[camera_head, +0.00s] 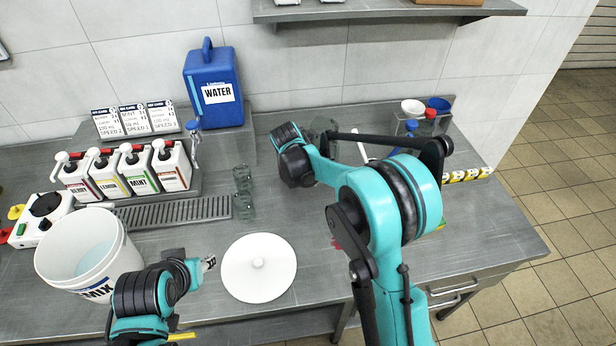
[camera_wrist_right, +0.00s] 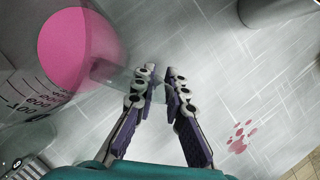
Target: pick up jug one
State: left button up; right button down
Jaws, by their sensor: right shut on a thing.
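A clear measuring jug (camera_wrist_right: 78,50) with printed marks and pink contents fills the upper left of the right wrist view. Its clear handle reaches toward my right gripper (camera_wrist_right: 160,80), whose fingers are close together on it. I cannot tell whether the jug is on the counter or lifted, nor read which number it has. In the head view my right arm hides this gripper; a clear vessel (camera_head: 322,126) shows partly behind the arm. My left gripper (camera_head: 209,263) is beside the white lid, apart from the jug; its opening is too small to judge.
A white round lid (camera_head: 259,275) lies front centre. A blue WATER jug (camera_head: 213,90) stands behind. Two clear glasses (camera_head: 243,190) stand mid-counter. Pink spots (camera_wrist_right: 240,137) mark the counter.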

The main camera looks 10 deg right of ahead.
notch_tip(320, 180, up, 3)
jog(key=shift+r+p, duration=0.1)
jog(key=shift+p, duration=0.5)
jog(key=s+d+r+p, duration=0.3)
jog(key=s+d+r, duration=0.3)
jog(key=d, duration=0.3)
jog(key=shift+s+r, duration=0.4)
jog(key=shift+s, duration=0.3)
